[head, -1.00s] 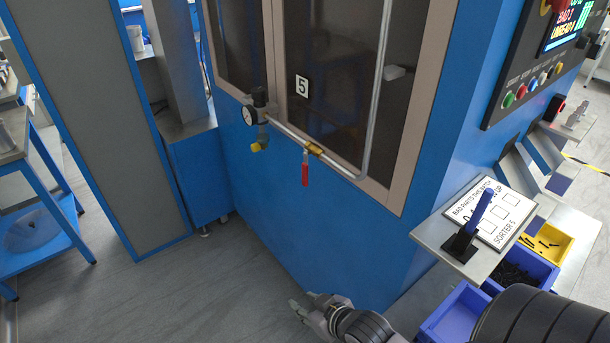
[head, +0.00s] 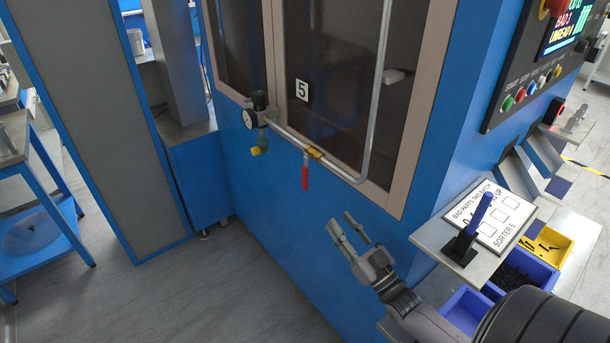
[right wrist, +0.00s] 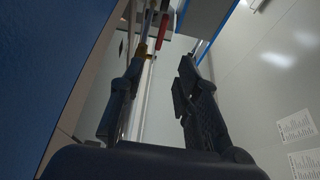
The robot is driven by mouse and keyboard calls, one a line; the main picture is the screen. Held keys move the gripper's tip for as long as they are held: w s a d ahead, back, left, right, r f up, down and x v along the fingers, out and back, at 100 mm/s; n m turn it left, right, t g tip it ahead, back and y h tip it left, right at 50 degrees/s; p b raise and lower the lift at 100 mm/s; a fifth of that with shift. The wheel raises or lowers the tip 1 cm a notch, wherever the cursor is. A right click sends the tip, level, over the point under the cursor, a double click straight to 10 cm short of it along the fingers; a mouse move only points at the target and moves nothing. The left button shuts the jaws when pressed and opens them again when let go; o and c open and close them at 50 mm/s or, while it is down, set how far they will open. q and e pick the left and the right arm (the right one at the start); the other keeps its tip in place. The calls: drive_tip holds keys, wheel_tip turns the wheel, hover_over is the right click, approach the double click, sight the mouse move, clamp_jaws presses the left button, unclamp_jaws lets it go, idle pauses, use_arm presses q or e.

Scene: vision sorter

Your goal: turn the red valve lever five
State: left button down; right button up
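The red valve lever (head: 305,178) hangs straight down from a brass valve (head: 314,152) on a thin metal pipe, beneath the panel marked 5 (head: 302,90). My right gripper (head: 337,220) is open and empty, below and to the right of the lever, apart from it. In the right wrist view the two dark fingers (right wrist: 163,63) stand apart, and the red lever (right wrist: 162,31) shows beyond their tips near the top, with brass (right wrist: 142,49) beside it. My left gripper is not in view.
The blue cabinet wall (head: 270,200) lies behind the lever. A shelf with a blue-handled stand (head: 478,215) and bins, one yellow (head: 548,246), stand at right. Floor at left is open.

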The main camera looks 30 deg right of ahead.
sight(307, 179)
drive_tip(key=p+x, duration=0.2)
drive_tip(key=x, duration=1.4)
drive_tip(key=shift+a+f+p, duration=0.1)
drive_tip(key=shift+a+p, duration=0.05)
drive_tip(key=shift+p, duration=0.2)
drive_tip(key=shift+c, duration=0.5)
clamp_jaws()
